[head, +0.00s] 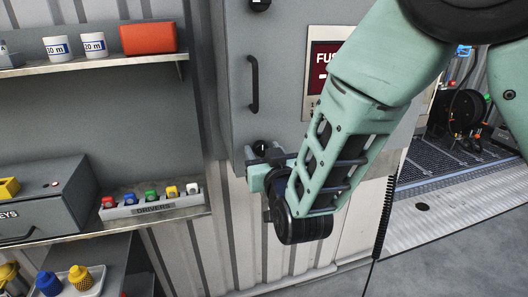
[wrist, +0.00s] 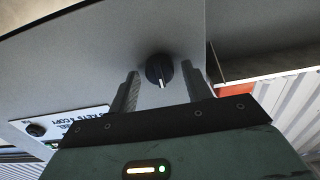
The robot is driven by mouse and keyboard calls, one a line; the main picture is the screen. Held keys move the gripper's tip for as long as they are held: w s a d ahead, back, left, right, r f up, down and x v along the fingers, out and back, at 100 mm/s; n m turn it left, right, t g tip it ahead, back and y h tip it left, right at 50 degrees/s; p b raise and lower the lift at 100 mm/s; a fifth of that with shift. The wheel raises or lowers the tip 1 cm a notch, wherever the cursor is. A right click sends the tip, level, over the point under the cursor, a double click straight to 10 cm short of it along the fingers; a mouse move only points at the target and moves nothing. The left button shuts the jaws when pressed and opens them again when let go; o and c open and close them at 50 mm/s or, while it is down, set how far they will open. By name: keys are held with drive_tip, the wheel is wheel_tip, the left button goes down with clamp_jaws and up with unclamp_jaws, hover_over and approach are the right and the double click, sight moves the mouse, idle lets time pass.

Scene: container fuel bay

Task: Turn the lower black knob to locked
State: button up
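The lower black knob (head: 261,147) is on the front of the grey cabinet (head: 233,95), below the black door handle (head: 254,84). My gripper (head: 268,158) is right at it and partly covers it. In the wrist view the round knob (wrist: 159,70) has a white pointer mark, directed roughly down the picture. My gripper's two fingers (wrist: 160,79) are open, one on each side of the knob, with a visible gap on both sides. An upper black knob (head: 260,4) shows at the top edge of the head view.
A shelf (head: 130,222) with a drivers rack (head: 150,205) and a grey key box (head: 45,197) stands left of the cabinet. A red sign (head: 322,68) is on the cabinet, partly behind my arm. In the wrist view a white label (wrist: 85,122) lies left of my gripper.

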drive_tip(key=c, duration=0.7)
drive_tip(key=shift+c, duration=0.2)
drive_tip(key=shift+n, duration=0.3)
drive_tip(key=shift+f+n+b, duration=0.1)
drive_tip(key=shift+n+b, duration=0.85)
drive_tip(key=shift+n, duration=0.25)
drive_tip(key=n+b, duration=0.1)
drive_tip(key=n, duration=0.2)
drive_tip(key=shift+a+n, duration=0.1)
drive_tip(key=shift+n, duration=0.2)
drive_tip(key=n, duration=0.5)
drive_tip(key=shift+a, duration=0.1)
drive_tip(key=n+p, duration=0.1)
drive_tip(key=n, duration=0.5)
drive_tip(key=shift+s, duration=0.1)
drive_tip(key=shift+n, duration=0.3)
drive_tip(key=shift+f, duration=0.1)
